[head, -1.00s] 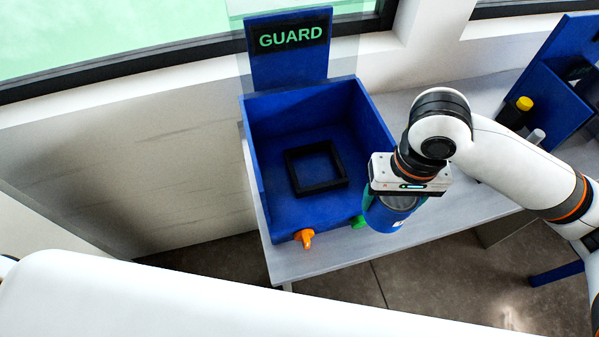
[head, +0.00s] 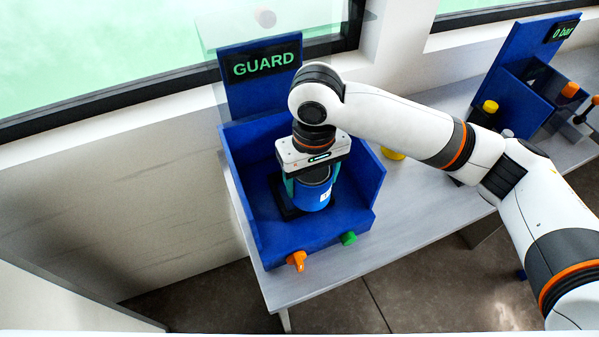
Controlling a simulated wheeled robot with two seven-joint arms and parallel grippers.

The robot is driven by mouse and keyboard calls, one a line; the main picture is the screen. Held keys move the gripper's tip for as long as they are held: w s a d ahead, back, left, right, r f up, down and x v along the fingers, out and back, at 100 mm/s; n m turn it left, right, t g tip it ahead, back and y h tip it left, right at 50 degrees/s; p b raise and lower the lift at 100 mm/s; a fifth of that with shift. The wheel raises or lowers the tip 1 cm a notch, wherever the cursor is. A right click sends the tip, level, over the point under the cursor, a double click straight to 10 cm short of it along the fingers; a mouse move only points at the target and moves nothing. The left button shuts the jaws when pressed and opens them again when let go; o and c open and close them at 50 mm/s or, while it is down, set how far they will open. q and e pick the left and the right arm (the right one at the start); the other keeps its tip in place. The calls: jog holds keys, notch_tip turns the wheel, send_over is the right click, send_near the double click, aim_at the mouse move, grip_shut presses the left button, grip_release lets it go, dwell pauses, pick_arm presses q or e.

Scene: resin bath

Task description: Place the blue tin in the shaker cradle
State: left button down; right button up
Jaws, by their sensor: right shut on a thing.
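The blue tin (head: 313,194) is upright between the fingers of my right gripper (head: 309,180), which is shut on it. The tin is inside the blue shaker box (head: 364,196), over the black square cradle frame (head: 286,206). The gripper and tin hide most of the cradle, so I cannot tell whether the tin's base touches its floor. My left gripper is not in view.
A sign panel reading GUARD (head: 265,65) stands behind the box. An orange knob (head: 296,260) and a green button (head: 348,238) are on its front. A second blue station (head: 519,85) stands on the grey bench (head: 420,208) at right. A yellow object (head: 392,154) is beside the box.

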jog(key=w+a+p, duration=0.1)
jog(key=w+a, duration=0.1)
jog(key=w, duration=0.3)
notch_tip(320, 180, down, 6)
jog(key=shift+s+f+p, duration=0.15)
jog(key=shift+p, duration=0.65)
jog(key=shift+w+f+p, duration=0.15)
jog(key=shift+w+p, duration=0.05)
jog(key=shift+p, duration=0.1)
jog(key=shift+f, duration=0.2)
jog(key=o, duration=1.2)
jog(key=shift+f, duration=0.15)
